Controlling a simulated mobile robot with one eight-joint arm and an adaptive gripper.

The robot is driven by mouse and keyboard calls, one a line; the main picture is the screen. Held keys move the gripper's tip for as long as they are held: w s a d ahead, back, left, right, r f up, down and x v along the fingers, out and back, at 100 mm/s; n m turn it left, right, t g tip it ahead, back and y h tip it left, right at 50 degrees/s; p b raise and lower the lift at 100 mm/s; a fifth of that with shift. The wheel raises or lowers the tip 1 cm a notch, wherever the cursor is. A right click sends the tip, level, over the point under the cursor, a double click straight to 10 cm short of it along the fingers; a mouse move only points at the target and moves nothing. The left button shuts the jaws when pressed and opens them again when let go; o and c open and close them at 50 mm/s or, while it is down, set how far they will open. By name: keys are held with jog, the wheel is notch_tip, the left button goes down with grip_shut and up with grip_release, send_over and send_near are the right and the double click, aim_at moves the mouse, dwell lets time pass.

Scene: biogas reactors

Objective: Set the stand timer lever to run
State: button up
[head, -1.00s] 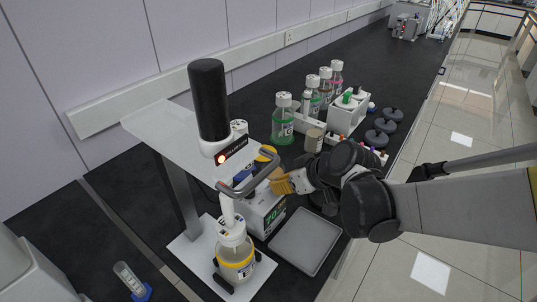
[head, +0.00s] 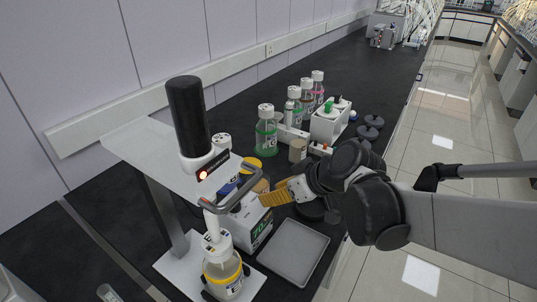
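The stand is a white frame with an upright black motor cylinder (head: 188,112). Its white head carries a lit orange lamp (head: 202,174), and a grey U-shaped handle (head: 252,183) sticks out to the right. I cannot tell which part is the timer lever; a small blue part (head: 228,190) shows behind the handle. A yellow-collared bottle (head: 223,278) stands under the head. My gripper (head: 275,195), with yellow ribbed finger pads, is just right of the handle, above the white box with a green display (head: 261,228). The finger gap is not clear, and I cannot tell whether it touches anything.
A grey tray (head: 294,250) lies right of the box near the bench edge. Green and other bottles (head: 265,130), a white holder (head: 329,122) and several dark round knobs (head: 368,133) stand behind my arm.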

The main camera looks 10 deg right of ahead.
jog(key=v, duration=0.7)
jog(key=shift+s+r, duration=0.1)
jog(key=shift+s, duration=0.05)
jog(key=s+d+f+m+h, duration=0.3)
jog(key=s+d+m+h, duration=0.1)
jog(key=s, duration=0.4)
jog(key=m+h, duration=0.1)
jog(key=m, duration=0.1)
jog(key=shift+s+m+h, duration=0.3)
jog(key=shift+s, duration=0.05)
